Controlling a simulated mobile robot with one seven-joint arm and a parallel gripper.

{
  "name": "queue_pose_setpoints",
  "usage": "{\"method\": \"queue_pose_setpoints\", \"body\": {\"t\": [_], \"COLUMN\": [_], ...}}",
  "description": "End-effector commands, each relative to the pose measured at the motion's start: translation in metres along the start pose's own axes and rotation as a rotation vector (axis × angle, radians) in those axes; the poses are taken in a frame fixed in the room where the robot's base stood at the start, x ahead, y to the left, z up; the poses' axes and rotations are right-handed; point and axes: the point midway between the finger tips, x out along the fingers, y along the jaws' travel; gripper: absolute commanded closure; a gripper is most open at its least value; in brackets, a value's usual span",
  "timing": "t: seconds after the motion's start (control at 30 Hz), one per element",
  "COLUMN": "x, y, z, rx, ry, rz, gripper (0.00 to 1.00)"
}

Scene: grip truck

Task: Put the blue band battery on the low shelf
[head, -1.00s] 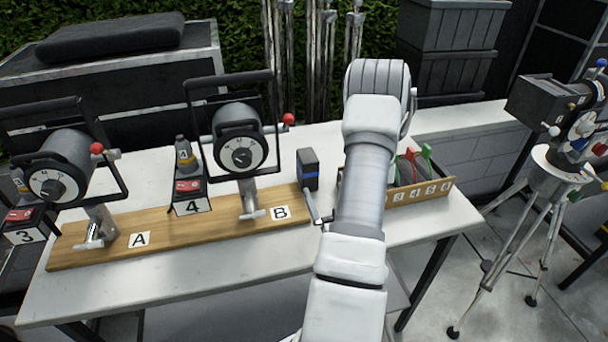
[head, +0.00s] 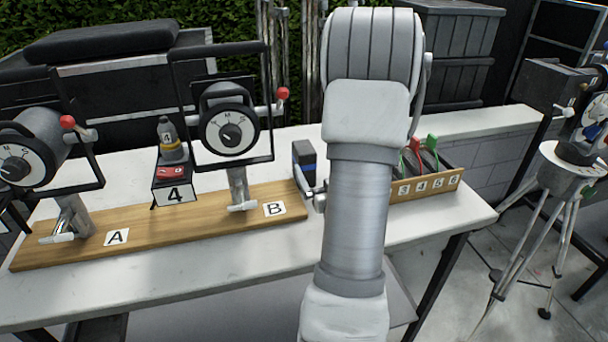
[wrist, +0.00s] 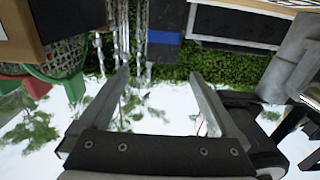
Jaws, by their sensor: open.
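The blue band battery (head: 304,158) is a dark upright block with a blue stripe. It stands on the white table just past the right end of the wooden board, left of my arm, which hides part of its surroundings. In the wrist view the battery (wrist: 166,38) is at the top centre, beyond the fingertips and not between them. My gripper (wrist: 162,78) is open and empty; in the head view my own arm mostly hides it. A grey surface under the tabletop, which looks like the low shelf (head: 215,302), shows below the table's front edge.
The wooden board (head: 165,232) carries two dial heads, labelled A and B, left of the battery. A numbered box (head: 428,186) with red and green handles stands right of my arm. A tripod (head: 560,200) is further right. The tabletop's front strip is clear.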

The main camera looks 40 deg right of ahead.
Motion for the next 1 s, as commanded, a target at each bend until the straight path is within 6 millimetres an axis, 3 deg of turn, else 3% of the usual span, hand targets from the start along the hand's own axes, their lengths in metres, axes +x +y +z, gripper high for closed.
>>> {"method": "queue_pose_setpoints", "body": {"t": [0.27, 0.4, 0.73, 1.0], "x": [0.008, 0.037, 0.065, 0.103], "y": [-0.001, -0.001, -0.001, -0.003], "z": [0.003, -0.001, 0.001, 0.005], "rx": [-0.002, 0.0, 0.001, 0.001], "ry": [0.006, 0.002, 0.001, 0.001], "rz": [0.003, 0.001, 0.002, 0.003], "gripper": [0.03, 0.03, 0.03, 0.03]}}
